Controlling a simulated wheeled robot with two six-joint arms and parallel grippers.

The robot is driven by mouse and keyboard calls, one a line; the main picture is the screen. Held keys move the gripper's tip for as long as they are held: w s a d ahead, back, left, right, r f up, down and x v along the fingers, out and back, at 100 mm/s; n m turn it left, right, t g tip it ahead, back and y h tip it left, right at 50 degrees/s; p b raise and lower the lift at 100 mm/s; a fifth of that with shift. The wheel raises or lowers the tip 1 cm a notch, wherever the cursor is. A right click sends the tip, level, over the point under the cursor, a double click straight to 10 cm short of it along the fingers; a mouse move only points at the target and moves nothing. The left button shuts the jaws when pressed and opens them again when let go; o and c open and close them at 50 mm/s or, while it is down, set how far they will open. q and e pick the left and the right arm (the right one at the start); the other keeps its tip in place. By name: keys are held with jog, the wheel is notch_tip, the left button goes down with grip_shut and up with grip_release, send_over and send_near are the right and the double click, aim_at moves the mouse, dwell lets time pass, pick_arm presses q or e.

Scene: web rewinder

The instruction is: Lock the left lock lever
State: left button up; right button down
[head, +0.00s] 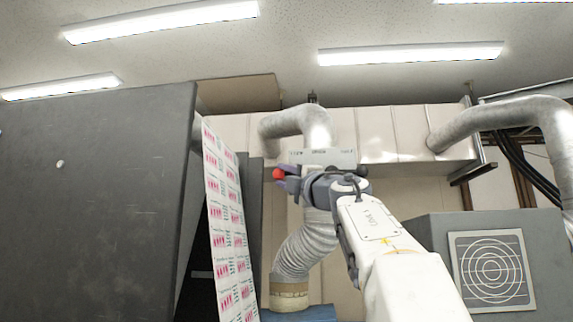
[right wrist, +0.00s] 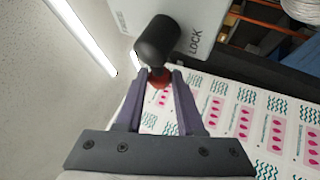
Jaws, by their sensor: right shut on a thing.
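The lock lever shows in the right wrist view as a thick black part (right wrist: 158,40) with a red knob (right wrist: 160,78) at its near end. In the head view the red knob (head: 279,174) sticks out left of my right gripper (head: 288,182). In the right wrist view the gripper (right wrist: 158,82) is shut on the red knob, with a purple-grey finger on each side. The grey lock plate (head: 335,157) is just behind; in the wrist view its face (right wrist: 199,18) reads LOCK beside the lever. My left gripper is not in view.
A printed web (head: 226,215) hangs to the left of the gripper, beside a large dark panel (head: 90,200). A silver duct (head: 303,252) stands behind my arm. A grey cabinet with a round vent (head: 492,270) is at the right.

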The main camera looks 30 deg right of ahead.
jog(key=shift+s+n+g+y+p, duration=0.1)
jog(key=shift+n+g+y+p, duration=0.2)
jog(key=shift+n+y+p, duration=0.15)
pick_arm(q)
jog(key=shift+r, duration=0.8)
pick_arm(e)
jog(key=shift+f, duration=0.1)
jog(key=shift+f+n, duration=0.15)
jog(key=shift+n, duration=0.1)
jog(key=c, duration=0.5)
grip_release()
jog(key=shift+s+f, duration=0.1)
jog(key=shift+s, duration=0.1)
pick_arm(q)
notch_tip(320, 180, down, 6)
jog(key=b, duration=0.5)
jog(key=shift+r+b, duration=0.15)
jog(key=shift+b, duration=0.15)
pick_arm(e)
jog(key=v, duration=1)
jog(key=shift+a, duration=0.1)
